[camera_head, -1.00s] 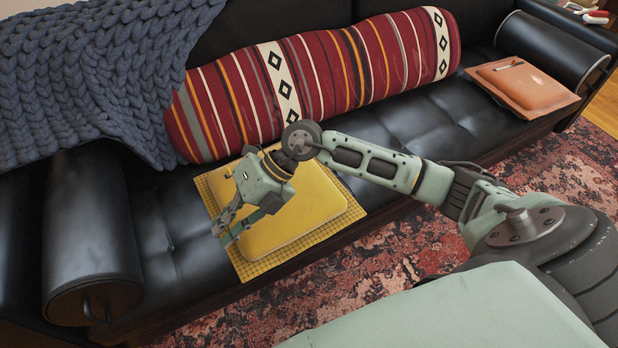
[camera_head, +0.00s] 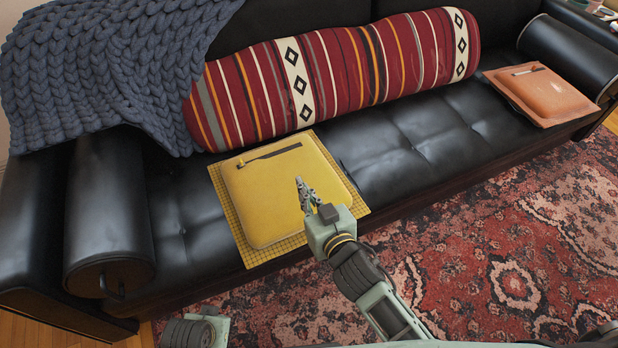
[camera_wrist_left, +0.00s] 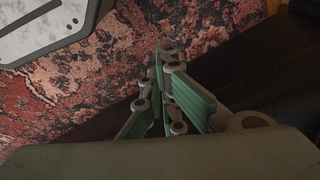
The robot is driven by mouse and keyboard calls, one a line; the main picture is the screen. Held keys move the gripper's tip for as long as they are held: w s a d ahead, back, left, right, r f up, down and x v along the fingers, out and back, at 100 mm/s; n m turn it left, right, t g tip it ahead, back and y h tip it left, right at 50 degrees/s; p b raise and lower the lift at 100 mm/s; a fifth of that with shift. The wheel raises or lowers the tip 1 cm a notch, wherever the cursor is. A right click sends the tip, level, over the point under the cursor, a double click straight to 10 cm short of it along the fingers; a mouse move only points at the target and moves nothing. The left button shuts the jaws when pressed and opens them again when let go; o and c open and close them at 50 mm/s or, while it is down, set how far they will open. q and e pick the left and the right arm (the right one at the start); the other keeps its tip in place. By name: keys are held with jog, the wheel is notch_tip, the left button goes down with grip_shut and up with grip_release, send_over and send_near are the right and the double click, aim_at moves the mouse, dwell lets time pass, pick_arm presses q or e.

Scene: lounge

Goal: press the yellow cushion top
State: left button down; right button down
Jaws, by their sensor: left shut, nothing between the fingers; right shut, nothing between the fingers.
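The yellow cushion (camera_head: 265,205) lies flat on a yellow gridded mat (camera_head: 252,256) on the black sofa seat. A dark strip (camera_head: 270,153) lies across its far part. My right gripper (camera_head: 303,186) is shut and empty, its fingers over the right part of the cushion. I cannot tell whether the tips touch it. The gripper's body hides part of the cushion's near right edge. My left gripper (camera_wrist_left: 168,60) is shut and empty in the left wrist view, with the patterned rug behind it.
A striped red bolster (camera_head: 340,85) lies along the backrest behind the cushion. A grey knitted blanket (camera_head: 100,75) drapes over the left. An orange cushion (camera_head: 545,95) lies at the sofa's right end. The black seat (camera_head: 420,145) between the two cushions is clear.

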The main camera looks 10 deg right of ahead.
aim_at(293, 190)
jog(key=shift+s+d+f, duration=0.1)
jog(key=shift+f, duration=0.1)
